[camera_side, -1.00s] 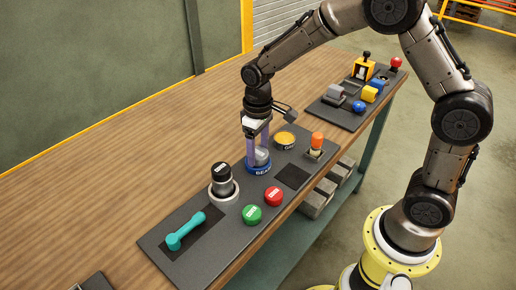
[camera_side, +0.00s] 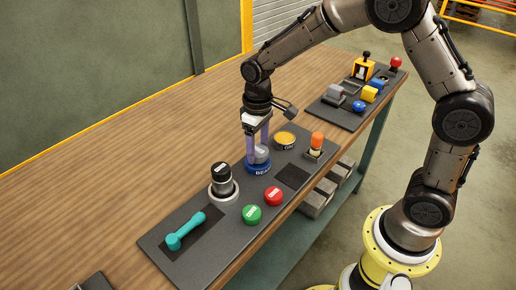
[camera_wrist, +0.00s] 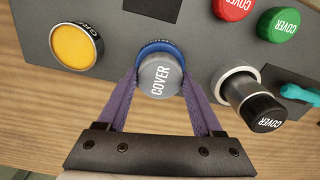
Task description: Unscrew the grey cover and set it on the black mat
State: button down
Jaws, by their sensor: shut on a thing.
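The grey cover (camera_wrist: 160,76), marked COVER, sits at the blue ring (camera_wrist: 160,46) in the wrist view. In the side view the cover (camera_side: 261,153) stands over the blue ring (camera_side: 259,168) and is partly hidden by my fingers. My gripper (camera_side: 258,157) points down with its purple fingers on both sides of the cover, shut on it. I cannot tell whether the cover still touches the ring. The black mat (camera_side: 293,176) is a bare dark square on the panel, right of the ring; its edge also shows in the wrist view (camera_wrist: 153,8).
A black-topped cover on a post (camera_side: 221,180) stands left of my gripper. Green (camera_side: 251,215) and red (camera_side: 273,196) covers lie in front. A yellow-topped round part (camera_side: 285,140) and an orange-capped part (camera_side: 317,142) stand nearby. A teal handle (camera_side: 186,231) lies at the left.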

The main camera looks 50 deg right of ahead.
aim_at(258, 150)
jog(key=shift+r, duration=1.35)
jog(key=shift+r, duration=1.35)
